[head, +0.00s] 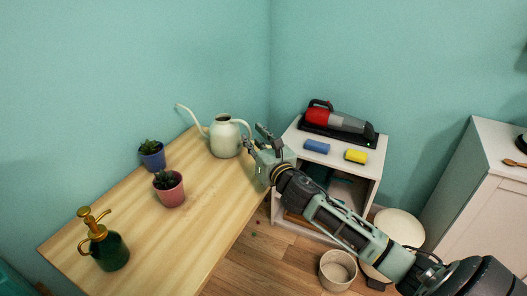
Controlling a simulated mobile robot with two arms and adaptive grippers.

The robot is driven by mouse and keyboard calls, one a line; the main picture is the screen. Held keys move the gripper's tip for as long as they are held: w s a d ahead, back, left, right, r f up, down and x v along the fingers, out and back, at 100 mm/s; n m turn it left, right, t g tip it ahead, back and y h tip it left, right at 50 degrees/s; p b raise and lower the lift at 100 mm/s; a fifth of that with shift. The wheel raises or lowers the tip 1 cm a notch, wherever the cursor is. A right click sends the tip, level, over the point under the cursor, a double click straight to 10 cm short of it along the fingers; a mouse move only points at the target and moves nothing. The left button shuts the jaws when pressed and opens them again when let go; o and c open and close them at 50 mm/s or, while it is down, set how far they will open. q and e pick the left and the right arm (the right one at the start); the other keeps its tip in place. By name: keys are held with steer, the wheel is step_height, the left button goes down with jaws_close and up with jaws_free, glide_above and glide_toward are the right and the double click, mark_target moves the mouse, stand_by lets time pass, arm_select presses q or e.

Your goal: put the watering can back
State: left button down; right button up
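The pale mint watering can (225,139) stands upright on the wooden table (213,200), near its far end. Its long spout points left and its handle is on the right. My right gripper (254,137) is at the handle side, with its fingers close to the handle. The fingers overlap the handle in this view, so I cannot tell whether they are closed on it. My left gripper is not in view.
On the table are a blue-potted plant (153,160), a pink-potted plant (170,195) and a green sprayer (109,250). A white shelf (372,166) holds a red handheld vacuum (337,119), a blue sponge (317,146) and a yellow sponge (356,157). A round bin (337,280) stands on the floor.

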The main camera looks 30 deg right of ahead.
steer(key=s+a, duration=0.1)
steer(key=s, duration=0.9)
steer(key=shift+s+b, duration=0.3)
steer(key=shift+b, duration=0.15)
steer(key=shift+a, duration=0.1)
